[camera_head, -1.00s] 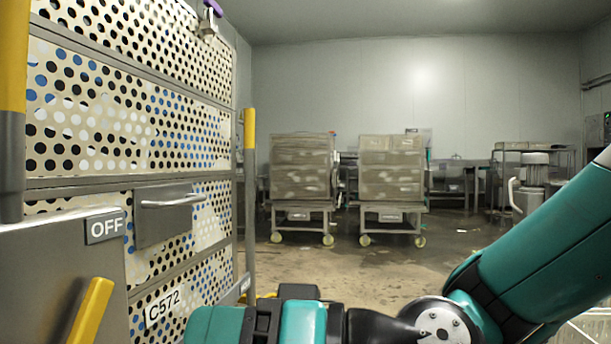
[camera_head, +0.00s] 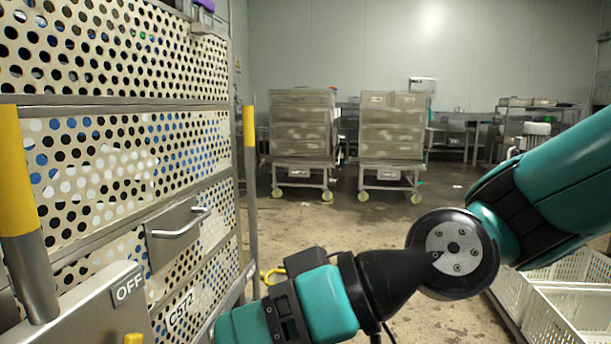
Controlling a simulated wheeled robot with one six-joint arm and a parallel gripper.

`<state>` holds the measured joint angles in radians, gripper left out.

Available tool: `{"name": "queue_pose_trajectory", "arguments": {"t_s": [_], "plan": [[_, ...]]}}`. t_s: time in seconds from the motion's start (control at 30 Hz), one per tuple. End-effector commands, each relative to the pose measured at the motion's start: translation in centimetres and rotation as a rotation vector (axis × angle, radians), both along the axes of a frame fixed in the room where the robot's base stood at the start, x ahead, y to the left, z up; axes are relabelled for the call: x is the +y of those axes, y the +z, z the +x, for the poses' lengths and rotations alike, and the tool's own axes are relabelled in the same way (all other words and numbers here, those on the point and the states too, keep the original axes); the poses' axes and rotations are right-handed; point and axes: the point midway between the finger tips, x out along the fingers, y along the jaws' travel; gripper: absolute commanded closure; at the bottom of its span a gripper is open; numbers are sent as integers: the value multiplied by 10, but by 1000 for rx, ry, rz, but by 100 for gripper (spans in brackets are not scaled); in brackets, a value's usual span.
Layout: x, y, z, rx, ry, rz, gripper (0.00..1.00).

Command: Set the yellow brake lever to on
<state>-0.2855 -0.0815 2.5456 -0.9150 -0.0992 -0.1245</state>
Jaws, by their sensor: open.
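Only the tip of the yellow brake lever (camera_head: 133,339) shows, at the bottom edge of the picture. It is in front of a grey metal plate (camera_head: 75,312) that carries an OFF label (camera_head: 128,287). The rest of the lever is cut off, and no ON label is in view. My teal and black arm reaches in from the right, and its wrist runs to the lower left, to the right of the lever tip. My gripper is out of the picture.
A perforated cart (camera_head: 105,125) marked C572 fills the left, with a grey handle (camera_head: 178,232) and yellow-topped posts (camera_head: 22,215). Two loaded trolleys (camera_head: 302,135) stand at the back. White crates (camera_head: 570,310) lie at the lower right. Open floor lies between.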

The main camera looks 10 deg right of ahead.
Motion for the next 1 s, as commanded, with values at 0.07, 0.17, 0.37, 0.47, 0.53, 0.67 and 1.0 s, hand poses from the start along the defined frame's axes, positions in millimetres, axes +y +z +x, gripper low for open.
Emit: {"name": "queue_pose_trajectory", "arguments": {"t_s": [0.07, 0.17, 0.37, 0.47, 0.53, 0.67, 1.0], "plan": [[-4, 21, -2, 8, 6, -34, 49], [-9, 33, -5, 18, 16, -78, 49], [-20, 58, -11, 44, 27, -165, 49], [-26, 70, -13, 56, 30, -206, 49], [-29, 77, -15, 66, 33, -232, 49], [-35, 86, -17, 80, 34, -272, 49], [-41, 90, -20, 94, 35, -306, 49]]}}
